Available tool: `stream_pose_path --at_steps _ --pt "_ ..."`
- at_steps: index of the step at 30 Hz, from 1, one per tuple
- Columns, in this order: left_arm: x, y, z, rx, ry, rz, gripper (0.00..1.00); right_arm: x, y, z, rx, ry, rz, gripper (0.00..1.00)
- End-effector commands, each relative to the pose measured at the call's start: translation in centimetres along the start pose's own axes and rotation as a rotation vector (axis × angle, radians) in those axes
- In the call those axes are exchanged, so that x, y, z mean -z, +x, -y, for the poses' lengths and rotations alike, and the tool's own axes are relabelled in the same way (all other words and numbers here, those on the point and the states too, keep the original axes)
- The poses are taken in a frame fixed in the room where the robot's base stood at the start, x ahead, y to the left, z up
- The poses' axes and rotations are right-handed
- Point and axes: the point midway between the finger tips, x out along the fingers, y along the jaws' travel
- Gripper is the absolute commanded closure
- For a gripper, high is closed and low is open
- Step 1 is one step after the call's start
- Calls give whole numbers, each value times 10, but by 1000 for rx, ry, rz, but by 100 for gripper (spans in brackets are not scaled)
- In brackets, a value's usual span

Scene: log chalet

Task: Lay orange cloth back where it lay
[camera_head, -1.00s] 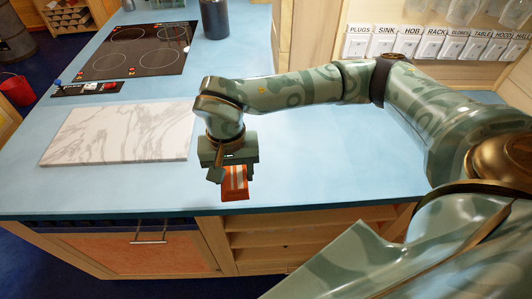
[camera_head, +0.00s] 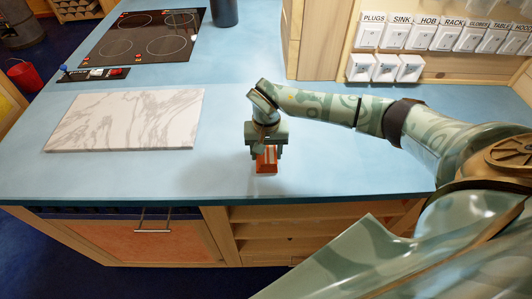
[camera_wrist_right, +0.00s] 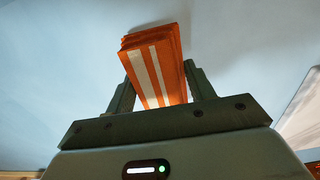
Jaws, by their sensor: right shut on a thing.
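The orange cloth (camera_head: 266,161) is folded into a small stack with pale stripes. My right gripper (camera_head: 266,152) is shut on it, over the blue counter (camera_head: 340,165) near its front edge, to the right of the marble slab. In the right wrist view the cloth (camera_wrist_right: 152,62) sits between the two fingers of the right gripper (camera_wrist_right: 160,85). I cannot tell whether the cloth touches the counter. My left gripper is in neither view.
The marble slab (camera_head: 125,120) lies on the counter at left, with a black hob (camera_head: 142,38) behind it. A dark cylinder (camera_head: 224,12) stands at the back. Labelled switches (camera_head: 440,37) line the wall at right. The counter around the cloth is clear.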

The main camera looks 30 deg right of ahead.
Motion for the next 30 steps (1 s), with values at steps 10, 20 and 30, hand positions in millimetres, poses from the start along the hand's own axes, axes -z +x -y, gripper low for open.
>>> stream_pose_path --at_steps 10,20,30 --pt "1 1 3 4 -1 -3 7 0 6 0 1 1 -2 65" --pt "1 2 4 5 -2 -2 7 0 9 0 1 0 -2 25" --pt "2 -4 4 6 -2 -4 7 2 -20 0 2 -1 -8 25"
